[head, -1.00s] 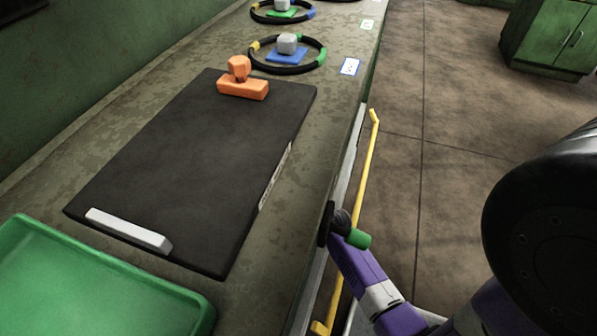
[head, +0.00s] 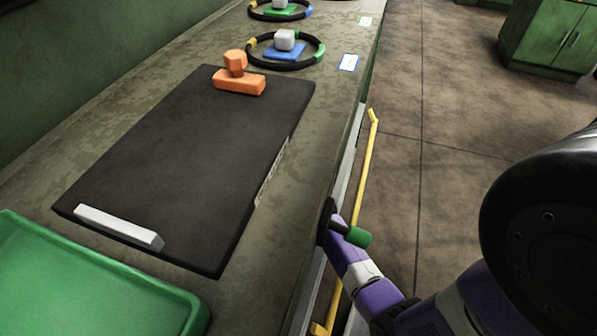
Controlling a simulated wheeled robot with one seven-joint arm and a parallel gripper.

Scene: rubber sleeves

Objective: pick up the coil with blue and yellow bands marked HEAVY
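A black ring-shaped coil (head: 272,17) with a yellow band at its left and a blue band at its right lies at the far end of the counter, cut by the top edge of the head view. A nearer black coil (head: 288,68) has yellow and green bands and lies around a blue pad with a grey block. I cannot read HEAVY on either. My purple arm reaches to the counter's front edge, far nearer than both coils. The dark end of my gripper (head: 326,219) shows there beside a green cylinder; its fingers cannot be made out.
A dark mat (head: 190,165) holds an orange block-shaped piece (head: 239,83) and a white bar (head: 118,228). A green tray (head: 85,285) is at the near left. Small cards (head: 348,62) lie by the coils. A yellow rail (head: 362,165) runs along the counter's front.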

